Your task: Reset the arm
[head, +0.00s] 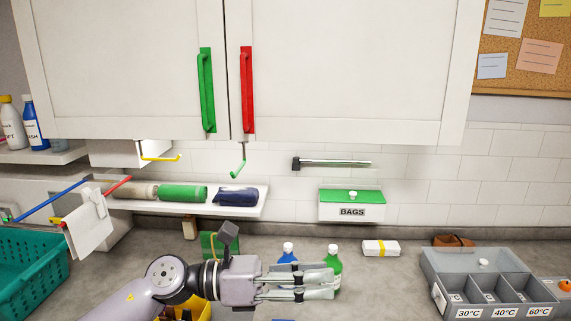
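My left arm comes in from the lower left, and my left gripper (331,284) points to the right above the grey counter. Its two fingers lie roughly parallel with a gap between them, and I see nothing held there. The fingers pass in front of a blue bottle (288,253) and a green bottle (334,260), hiding parts of both. I cannot tell whether they touch the bottles. My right gripper is not in view.
A white cabinet with a green handle (207,90) and a red handle (247,90) hangs above. A shelf (255,207) holds rolled towels. A yellow container (203,310) is partly hidden below my arm.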

